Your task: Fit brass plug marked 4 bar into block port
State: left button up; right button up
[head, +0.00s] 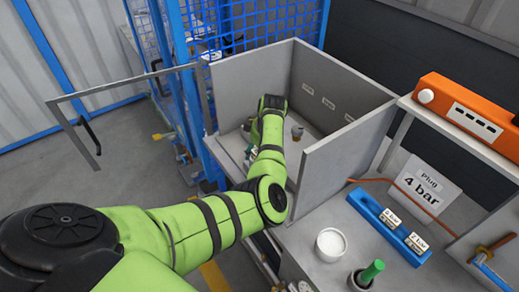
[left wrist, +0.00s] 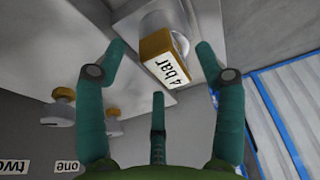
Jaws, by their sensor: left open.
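The brass plug (left wrist: 156,48) with a white "4 bar" label shows in the left wrist view, against a pale rounded metal part (left wrist: 182,40). I cannot tell how deep it sits there. My left gripper (left wrist: 160,72) has its teal fingers spread wide on both sides of the plug, apart from it. In the head view my left arm reaches into the open-topped grey enclosure, and the left gripper (head: 250,150) is mostly hidden behind the arm. A small brownish piece (head: 297,131) stands inside, right of the arm. My right gripper is not in view.
The enclosure's grey walls (head: 345,150) are close around my left arm. Knobs (left wrist: 60,108) and labels "one" and "two" show in the left wrist view. On the right bench are a blue rack (head: 370,208) with labelled pieces, a "Plug 4 bar" sign (head: 425,187) and a white tub (head: 331,243).

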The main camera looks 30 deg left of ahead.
pick_arm(q)
jog(key=v, duration=1.2)
jog(key=shift+f, duration=0.1)
